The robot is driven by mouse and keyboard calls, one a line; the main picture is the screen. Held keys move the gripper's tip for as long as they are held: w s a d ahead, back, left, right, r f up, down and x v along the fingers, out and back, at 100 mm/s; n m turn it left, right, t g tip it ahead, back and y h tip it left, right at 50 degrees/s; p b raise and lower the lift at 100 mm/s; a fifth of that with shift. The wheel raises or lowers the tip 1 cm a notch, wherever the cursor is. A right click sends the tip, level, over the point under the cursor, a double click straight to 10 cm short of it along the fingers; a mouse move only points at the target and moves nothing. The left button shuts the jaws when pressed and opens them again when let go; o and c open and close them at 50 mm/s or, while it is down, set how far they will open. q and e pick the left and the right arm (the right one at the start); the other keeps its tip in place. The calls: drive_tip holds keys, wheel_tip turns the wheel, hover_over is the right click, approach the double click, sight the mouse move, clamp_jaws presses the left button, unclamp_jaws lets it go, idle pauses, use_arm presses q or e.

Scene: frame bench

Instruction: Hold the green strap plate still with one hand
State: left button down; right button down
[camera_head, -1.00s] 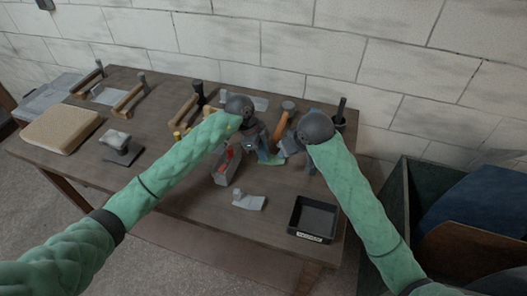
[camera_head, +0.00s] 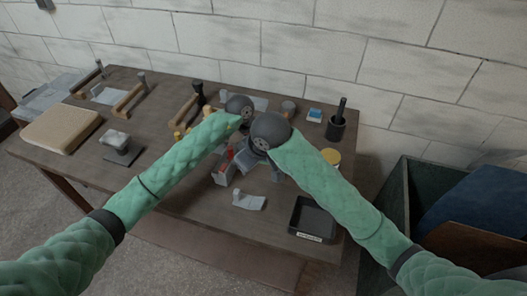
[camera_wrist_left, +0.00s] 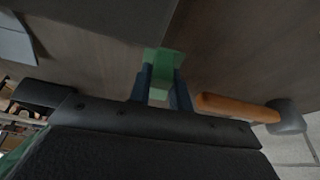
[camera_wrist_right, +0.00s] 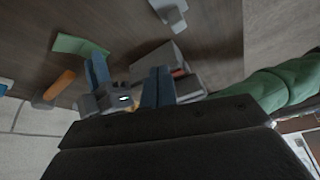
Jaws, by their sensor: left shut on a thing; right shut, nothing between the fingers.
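The green strap plate shows in the left wrist view (camera_wrist_left: 165,62) and in the right wrist view (camera_wrist_right: 80,45); in the head view my right arm hides it. My left gripper (camera_wrist_left: 161,78) is shut on its near end, and the rest of the plate sticks out past the fingertips over the bench. My right gripper (camera_wrist_right: 158,72) is shut and empty. In the right wrist view it is to the right of the left gripper's fingers, apart from the plate, beside a grey block with a red part (camera_wrist_right: 187,73).
An orange-handled hammer (camera_wrist_left: 238,108) lies close to my left gripper. A grey bracket (camera_head: 248,202) and a black labelled tray (camera_head: 297,222) are on the front of the bench. A tan pad (camera_head: 60,130) lies left.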

drive_tip(key=w+d+f+m+g+h, duration=0.1)
drive_tip(key=w+d+g+h, duration=0.25)
drive_tip(key=w+d, duration=0.85)
drive_tip(key=shift+t, duration=0.35)
drive_tip(key=shift+w+a+f, duration=0.15)
drive_tip(key=shift+f, duration=1.6)
drive_tip(key=shift+w+a+f, duration=0.1)
drive_tip(key=shift+f, duration=1.6)
drive_tip(key=shift+f, duration=0.6)
drive_tip(key=shift+s+f, duration=0.15)
drive_tip(key=shift+f, duration=1.05)
